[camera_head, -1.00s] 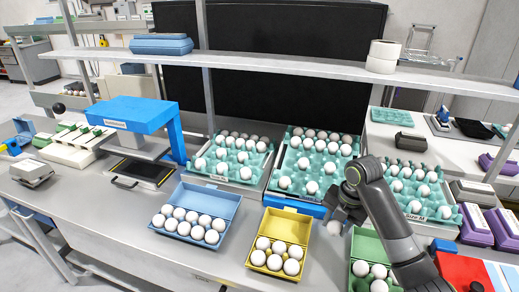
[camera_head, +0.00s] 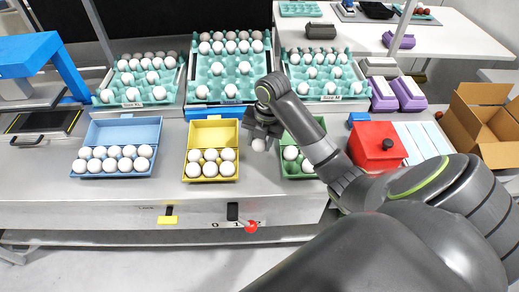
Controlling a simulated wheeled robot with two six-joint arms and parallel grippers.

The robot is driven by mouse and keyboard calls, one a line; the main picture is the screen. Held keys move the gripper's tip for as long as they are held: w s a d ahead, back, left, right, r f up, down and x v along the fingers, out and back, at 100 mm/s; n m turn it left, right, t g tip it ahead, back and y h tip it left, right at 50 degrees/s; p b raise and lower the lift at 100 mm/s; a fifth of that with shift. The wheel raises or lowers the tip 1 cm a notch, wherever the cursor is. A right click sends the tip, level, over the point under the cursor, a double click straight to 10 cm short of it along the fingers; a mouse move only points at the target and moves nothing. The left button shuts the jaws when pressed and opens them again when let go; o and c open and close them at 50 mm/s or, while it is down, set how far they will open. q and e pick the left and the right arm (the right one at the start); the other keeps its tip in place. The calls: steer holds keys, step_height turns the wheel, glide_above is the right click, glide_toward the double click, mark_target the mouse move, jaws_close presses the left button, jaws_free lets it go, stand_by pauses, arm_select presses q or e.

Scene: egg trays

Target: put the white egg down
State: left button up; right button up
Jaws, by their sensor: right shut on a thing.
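My right gripper (camera_head: 260,137) is shut on a white egg (camera_head: 259,145), which shows just below its fingertips. It is over the gap between an open yellow egg box (camera_head: 214,133) on the left and an open green egg box (camera_head: 303,176) on the right. The yellow box holds several white eggs in two rows. The green box holds several white eggs too, but my right arm hides part of it. My left gripper is not in view.
An open blue box (camera_head: 123,132) full of white eggs stands left. Several teal egg trays (camera_head: 133,97) stand behind. A red box (camera_head: 377,147) stands right of the green box, and an open cardboard carton (camera_head: 482,122) stands far right.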

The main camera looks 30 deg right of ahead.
mark_target(260, 148)
steer(key=shift+f, duration=1.55)
steer(key=shift+f, duration=0.15)
steer(key=o, duration=0.7)
steer(key=shift+c, duration=0.2)
